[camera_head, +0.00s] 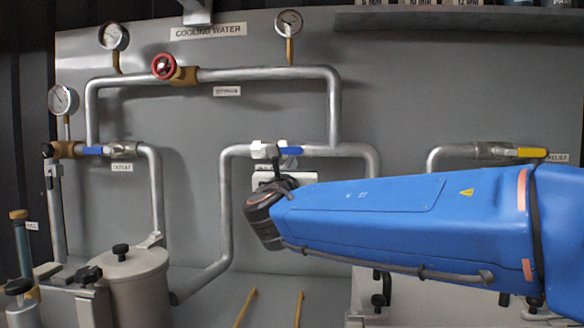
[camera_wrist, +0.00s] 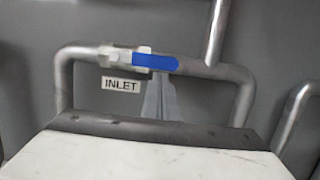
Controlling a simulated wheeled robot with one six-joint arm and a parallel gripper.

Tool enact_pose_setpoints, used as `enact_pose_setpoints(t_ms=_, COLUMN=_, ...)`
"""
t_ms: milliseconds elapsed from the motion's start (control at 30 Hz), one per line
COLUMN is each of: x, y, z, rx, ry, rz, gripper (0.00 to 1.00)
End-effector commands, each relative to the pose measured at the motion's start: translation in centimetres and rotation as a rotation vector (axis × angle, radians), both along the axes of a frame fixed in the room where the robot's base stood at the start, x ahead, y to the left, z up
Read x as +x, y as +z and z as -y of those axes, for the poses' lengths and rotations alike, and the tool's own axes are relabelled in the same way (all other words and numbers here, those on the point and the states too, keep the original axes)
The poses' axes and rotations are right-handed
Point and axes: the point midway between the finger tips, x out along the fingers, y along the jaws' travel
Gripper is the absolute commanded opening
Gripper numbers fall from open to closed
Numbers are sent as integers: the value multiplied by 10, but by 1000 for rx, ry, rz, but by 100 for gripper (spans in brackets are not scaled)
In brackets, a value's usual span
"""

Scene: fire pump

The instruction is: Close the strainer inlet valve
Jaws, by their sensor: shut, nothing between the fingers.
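The inlet valve has a bright metal body (camera_head: 264,150) and a blue lever (camera_head: 290,151), set in the middle pipe run. In the wrist view the blue lever (camera_wrist: 155,61) points right from the valve body (camera_wrist: 112,55), along the pipe. The INLET label (camera_wrist: 121,85) is below it. My gripper (camera_wrist: 161,78) is shut and empty, its fingertips just below the lever. I cannot tell whether they touch it. In the head view my white gripper body shows under the valve and partly covers the label; the fingertips are not clear there.
A red handwheel valve (camera_head: 164,67) sits on the upper pipe. The outlet valve has a blue lever (camera_head: 91,150) at left, and the relief valve a yellow lever (camera_head: 531,153) at right. A strainer pot (camera_head: 133,284) stands lower left. A vertical pipe (camera_wrist: 216,35) rises right of the inlet lever.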

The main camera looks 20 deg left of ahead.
Motion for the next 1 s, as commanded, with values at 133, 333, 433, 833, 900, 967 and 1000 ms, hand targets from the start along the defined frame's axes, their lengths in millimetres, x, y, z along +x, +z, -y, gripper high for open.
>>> enact_pose_setpoints(t_ms=133, x=0, y=1, z=1, rx=-8, ry=0, rz=2, gripper=0)
enact_pose_setpoints(t_ms=333, x=0, y=4, z=2, rx=-49, ry=-1, rz=13, gripper=0)
enact_pose_setpoints(t_ms=433, x=1, y=5, z=3, rx=-61, ry=-1, rz=16, gripper=0)
enact_pose_setpoints(t_ms=833, x=1, y=18, z=6, rx=-210, ry=-1, rz=52, gripper=0)
enact_pose_setpoints(t_ms=900, x=2, y=23, z=7, rx=-266, ry=0, rz=65, gripper=0)
enact_pose_setpoints(t_ms=967, x=1, y=28, z=8, rx=-320, ry=-1, rz=79, gripper=0)
enact_pose_setpoints(t_ms=1000, x=1, y=31, z=8, rx=-356, ry=-1, rz=88, gripper=0)
